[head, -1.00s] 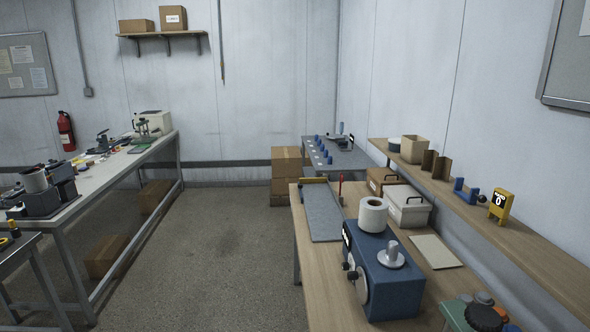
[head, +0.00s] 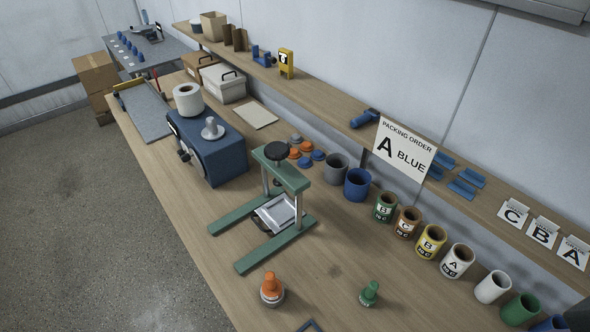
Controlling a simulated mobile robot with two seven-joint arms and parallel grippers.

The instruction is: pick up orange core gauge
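An orange-topped piece with a grey base (head: 271,290), which looks like the orange core gauge, stands upright on the wooden bench (head: 190,240) near the bottom of the head view. A similar green piece (head: 369,294) stands to its right. Several small orange and blue caps (head: 305,160) lie behind the green press. Neither of my grippers shows in the head view.
A green press frame (head: 283,172) stands behind the orange piece, with a blue machine (head: 208,147) farther left. Labelled cans (head: 431,241) line the bench's right side below a shelf with a packing sign (head: 404,156). Bare bench surrounds the orange piece.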

